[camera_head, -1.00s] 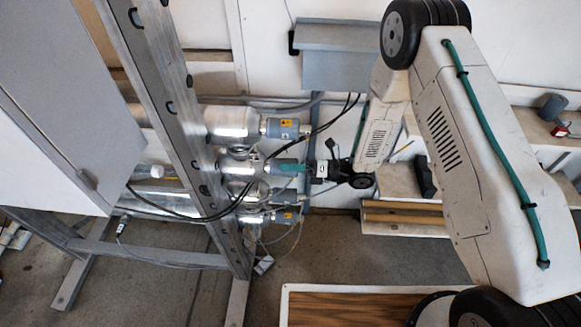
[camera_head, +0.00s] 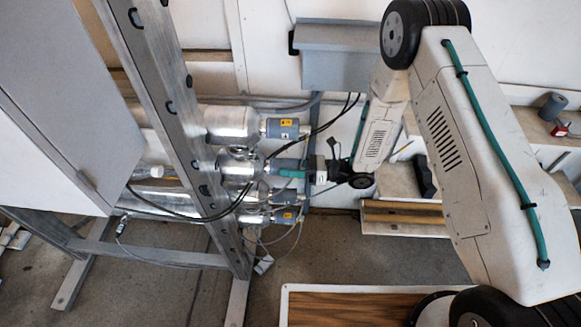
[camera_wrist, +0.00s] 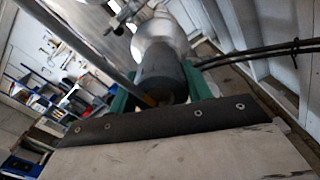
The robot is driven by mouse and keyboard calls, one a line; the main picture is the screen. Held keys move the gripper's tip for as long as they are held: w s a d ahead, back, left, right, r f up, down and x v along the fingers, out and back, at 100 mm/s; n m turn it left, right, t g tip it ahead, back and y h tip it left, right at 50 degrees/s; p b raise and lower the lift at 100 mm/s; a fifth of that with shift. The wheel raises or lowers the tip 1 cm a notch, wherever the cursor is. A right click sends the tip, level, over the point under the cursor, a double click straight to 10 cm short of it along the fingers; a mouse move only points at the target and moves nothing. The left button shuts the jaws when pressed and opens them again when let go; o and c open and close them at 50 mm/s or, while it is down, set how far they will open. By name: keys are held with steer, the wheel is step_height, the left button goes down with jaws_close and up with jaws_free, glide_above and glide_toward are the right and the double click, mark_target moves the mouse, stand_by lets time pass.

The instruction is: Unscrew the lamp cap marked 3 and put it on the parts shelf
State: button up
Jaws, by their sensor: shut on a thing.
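Several steel lamp tubes (camera_head: 232,122) end in grey caps with yellow labels; one such cap (camera_head: 283,128) is above my gripper and another (camera_head: 284,217) is below it. My gripper (camera_head: 294,170), with green fingers, is shut on the middle grey cap (camera_wrist: 162,72), at the end of its steel tube (camera_wrist: 158,28). In the wrist view my green fingers lie on both sides of this cap, and it is in line with the tube. I cannot read a number on it. Shelf boards (camera_head: 525,122) stand at the right, partly behind my arm; I cannot tell which is the parts shelf.
Black cables (camera_head: 325,125) hang close around the caps and also run beside the cap in the wrist view (camera_wrist: 250,55). A perforated metal post (camera_head: 178,110) stands left of them. A grey box (camera_head: 345,60) is on the wall above.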

steer(key=o, duration=1.2)
steer(key=shift+a, duration=0.1)
steer(key=shift+o, duration=0.2)
steer(key=shift+t, duration=0.3)
steer(key=d, duration=0.9)
steer(key=shift+w+d, duration=0.15)
steer(key=shift+d, duration=0.1)
steer(key=shift+c, duration=1)
steer(key=shift+a+m, duration=1.55)
steer(key=shift+m, duration=3.6)
steer(key=shift+a+m, duration=1.5)
steer(key=shift+m, duration=3.7)
steer(key=shift+a+m, duration=1.55)
steer(key=shift+m, duration=3.6)
